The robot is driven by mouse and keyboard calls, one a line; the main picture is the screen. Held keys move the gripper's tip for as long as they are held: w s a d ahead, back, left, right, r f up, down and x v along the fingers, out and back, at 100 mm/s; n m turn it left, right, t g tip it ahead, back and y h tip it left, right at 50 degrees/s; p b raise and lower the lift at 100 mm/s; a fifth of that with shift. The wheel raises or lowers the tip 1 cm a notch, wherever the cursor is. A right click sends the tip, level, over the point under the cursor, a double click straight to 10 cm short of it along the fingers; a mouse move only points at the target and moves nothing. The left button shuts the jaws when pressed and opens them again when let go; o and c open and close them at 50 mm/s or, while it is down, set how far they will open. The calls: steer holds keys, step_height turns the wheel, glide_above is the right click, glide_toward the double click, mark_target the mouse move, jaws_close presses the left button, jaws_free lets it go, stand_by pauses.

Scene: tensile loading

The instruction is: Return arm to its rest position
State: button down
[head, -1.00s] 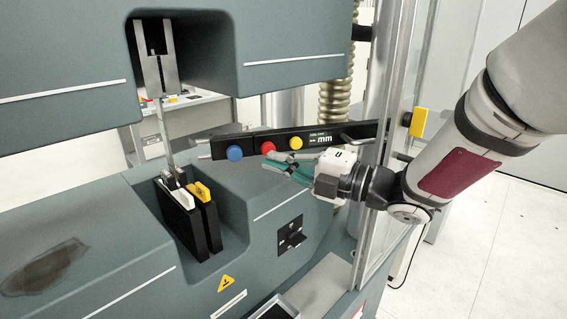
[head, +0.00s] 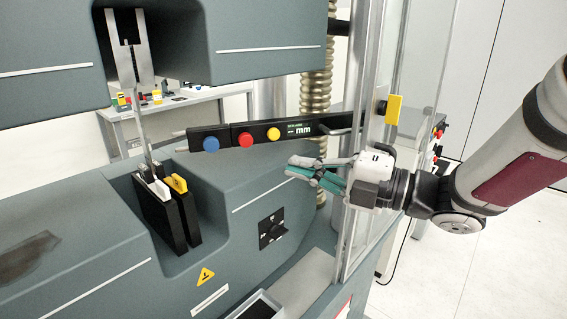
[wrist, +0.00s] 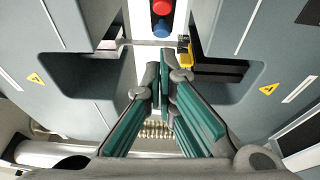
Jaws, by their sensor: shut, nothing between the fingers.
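My gripper (head: 291,165) is in front of the grey testing machine (head: 110,235), at the right of the head view. Its teal-padded fingers point left and look closed, with nothing between them. In the wrist view my gripper (wrist: 163,70) shows its fingertips together. My arm reaches in from the right edge of the head view. A thin metal specimen (head: 143,105) stands between the machine's upper grip (head: 127,45) and the lower black grips (head: 165,215). The gripper is apart from the specimen.
A black control bar (head: 220,138) with blue, red and yellow buttons and a small display runs behind my gripper. A clear door panel with a metal frame (head: 375,130) and yellow latch (head: 393,109) stands close beside my wrist. Open floor (head: 500,260) lies at the right.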

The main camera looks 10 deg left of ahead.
steer(key=shift+s+d, duration=0.2)
steer(key=shift+d, duration=0.45)
